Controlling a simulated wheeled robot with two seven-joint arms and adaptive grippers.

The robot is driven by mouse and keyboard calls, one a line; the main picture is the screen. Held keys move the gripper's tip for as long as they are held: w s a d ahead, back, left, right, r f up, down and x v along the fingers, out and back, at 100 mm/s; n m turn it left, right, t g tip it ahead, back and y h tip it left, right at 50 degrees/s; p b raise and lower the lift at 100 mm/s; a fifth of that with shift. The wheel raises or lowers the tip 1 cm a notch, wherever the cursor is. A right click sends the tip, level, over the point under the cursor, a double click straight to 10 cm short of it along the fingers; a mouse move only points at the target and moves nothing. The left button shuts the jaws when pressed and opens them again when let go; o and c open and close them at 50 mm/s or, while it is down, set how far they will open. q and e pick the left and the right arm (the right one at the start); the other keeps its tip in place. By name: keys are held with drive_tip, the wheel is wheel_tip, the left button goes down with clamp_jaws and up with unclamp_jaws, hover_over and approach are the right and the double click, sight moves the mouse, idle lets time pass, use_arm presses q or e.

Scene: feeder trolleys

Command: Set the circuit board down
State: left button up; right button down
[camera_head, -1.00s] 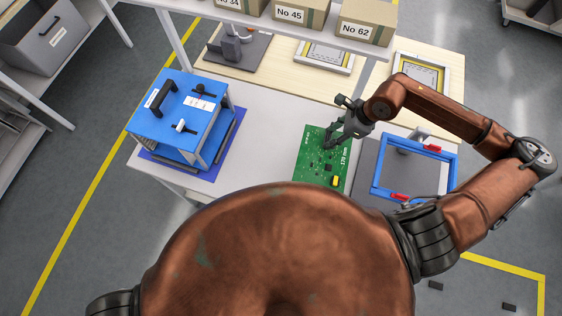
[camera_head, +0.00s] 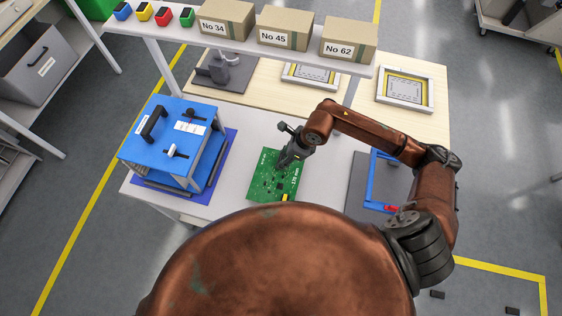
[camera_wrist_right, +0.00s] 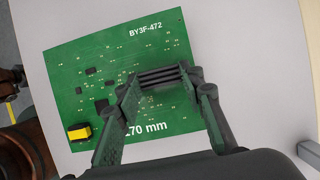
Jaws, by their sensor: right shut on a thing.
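The green circuit board (camera_head: 270,181) is over the light grey table (camera_head: 325,172), between the blue machine and the blue frame. In the right wrist view the board (camera_wrist_right: 75,68) shows "BY3F-472", "170 mm" partly covered, and a yellow part at one corner. My right gripper (camera_head: 285,163) is shut on the board; its fingers (camera_wrist_right: 158,80) cover part of the board's face. Whether the board touches the table or hangs just above it, I cannot tell. My left gripper is not in view.
A blue machine (camera_head: 176,134) with a black handle stands left on a dark blue mat. A blue frame (camera_head: 375,180) on a grey plate is to the right, partly behind my arm. Boxes (camera_head: 285,32) line the shelf above. Bare table lies around the board.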

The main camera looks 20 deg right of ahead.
drive_tip(key=shift+w+a+f, duration=0.2)
drive_tip(key=shift+a+f, duration=0.2)
wheel_tip(320, 180, down, 3)
drive_tip(key=shift+f, duration=0.15)
drive_tip(key=c, duration=1.3)
unclamp_jaws()
drive_tip(key=v, duration=1.2)
drive_tip(key=shift+s+f, duration=0.1)
